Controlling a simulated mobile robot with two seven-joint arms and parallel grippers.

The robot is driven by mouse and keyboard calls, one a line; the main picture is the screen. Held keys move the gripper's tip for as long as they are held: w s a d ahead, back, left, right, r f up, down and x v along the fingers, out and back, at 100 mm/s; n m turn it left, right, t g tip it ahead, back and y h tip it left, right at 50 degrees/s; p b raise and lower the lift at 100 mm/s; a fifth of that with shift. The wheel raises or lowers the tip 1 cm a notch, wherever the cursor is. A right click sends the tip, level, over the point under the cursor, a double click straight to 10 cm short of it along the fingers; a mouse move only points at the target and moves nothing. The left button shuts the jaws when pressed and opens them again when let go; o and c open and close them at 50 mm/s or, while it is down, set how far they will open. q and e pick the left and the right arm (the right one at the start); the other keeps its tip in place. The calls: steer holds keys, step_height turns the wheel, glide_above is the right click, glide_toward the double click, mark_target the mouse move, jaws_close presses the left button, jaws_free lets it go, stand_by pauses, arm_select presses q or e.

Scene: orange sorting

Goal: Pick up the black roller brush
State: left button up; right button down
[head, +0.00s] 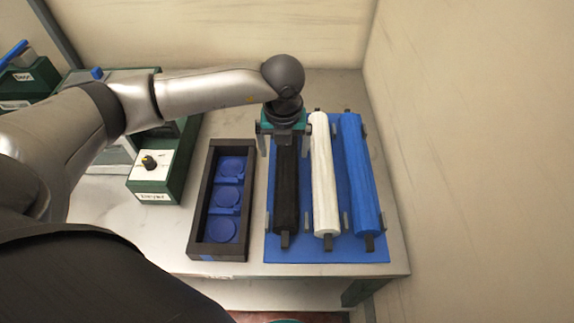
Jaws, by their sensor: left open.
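The black roller brush (286,190) lies lengthwise in the head view, the leftmost of three rollers on a blue base (310,250). A white roller (323,180) and a blue roller (358,180) lie beside it to the right. My left gripper (284,148) points down over the far part of the black roller. Its jaws are open, with one finger on each side of the roller. The gripper body hides the roller's far end, and I cannot tell whether the fingers touch it. My right gripper is not in view.
A black tray (196,230) with several blue round recesses lies left of the rollers. A green box with a black knob (150,162) stands further left. Walls close off the back and right.

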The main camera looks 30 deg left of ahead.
mark_target(287, 159)
arm_select(q)
steer(key=shift+w+f+b, duration=0.1)
steer(key=shift+w+f, duration=0.1)
steer(key=shift+f, duration=0.75)
steer(key=shift+w+f+b, duration=0.1)
steer(key=shift+w+f, duration=0.1)
steer(key=shift+f, duration=0.8)
steer(key=shift+w+f+b, duration=0.1)
steer(key=shift+w+f, duration=0.1)
steer(key=shift+f, duration=0.75)
steer(key=shift+d, duration=0.1)
steer(key=shift+c, duration=0.2)
steer(key=shift+r, duration=0.1)
steer(key=c, duration=1.3)
steer(key=shift+w, duration=0.1)
step_height(287, 159, up, 20)
steer(key=shift+p, duration=0.95)
